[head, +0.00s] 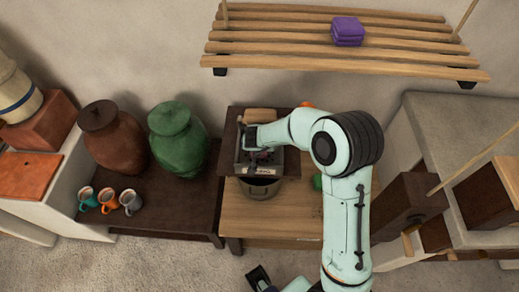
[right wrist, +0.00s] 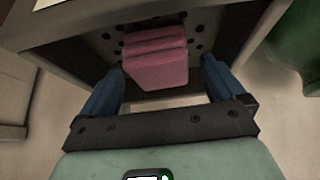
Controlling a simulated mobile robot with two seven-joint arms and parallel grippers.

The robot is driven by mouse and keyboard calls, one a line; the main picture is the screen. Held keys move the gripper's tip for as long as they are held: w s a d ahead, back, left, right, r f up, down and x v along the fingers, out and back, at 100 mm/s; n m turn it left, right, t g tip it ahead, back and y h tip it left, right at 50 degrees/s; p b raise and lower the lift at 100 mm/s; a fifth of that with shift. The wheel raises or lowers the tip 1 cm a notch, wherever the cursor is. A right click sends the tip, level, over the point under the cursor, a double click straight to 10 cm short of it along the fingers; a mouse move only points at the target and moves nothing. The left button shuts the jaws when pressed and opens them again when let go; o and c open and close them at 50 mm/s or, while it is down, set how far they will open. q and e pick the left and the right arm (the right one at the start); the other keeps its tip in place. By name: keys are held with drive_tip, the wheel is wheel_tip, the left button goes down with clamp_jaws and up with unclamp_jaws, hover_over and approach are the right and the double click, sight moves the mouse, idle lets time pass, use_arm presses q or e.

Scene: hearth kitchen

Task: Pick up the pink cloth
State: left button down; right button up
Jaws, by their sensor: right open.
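The pink cloth (right wrist: 156,62) is a folded pad in the right wrist view, resting on a grey surface with round holes. My right gripper (right wrist: 163,68) is open, its two blue fingers to the left and right of the cloth's near part. I cannot tell whether they touch it. In the head view my right arm reaches over to the dark raised stand at the centre, and I cannot make out the cloth there. A dark blue piece at the bottom edge of the head view appears to be my left gripper (head: 262,279); its jaws are unclear.
A dark pot (head: 260,187) is below the stand on a wooden table (head: 250,218). A brown jar (head: 113,140), a green jar (head: 178,140) and several mugs (head: 131,202) stand to the left. A slatted shelf (head: 280,48) with a purple cloth (head: 347,32) hangs above.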

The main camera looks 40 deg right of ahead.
drive_tip(key=c, duration=1.2)
drive_tip(key=shift+o, duration=0.2)
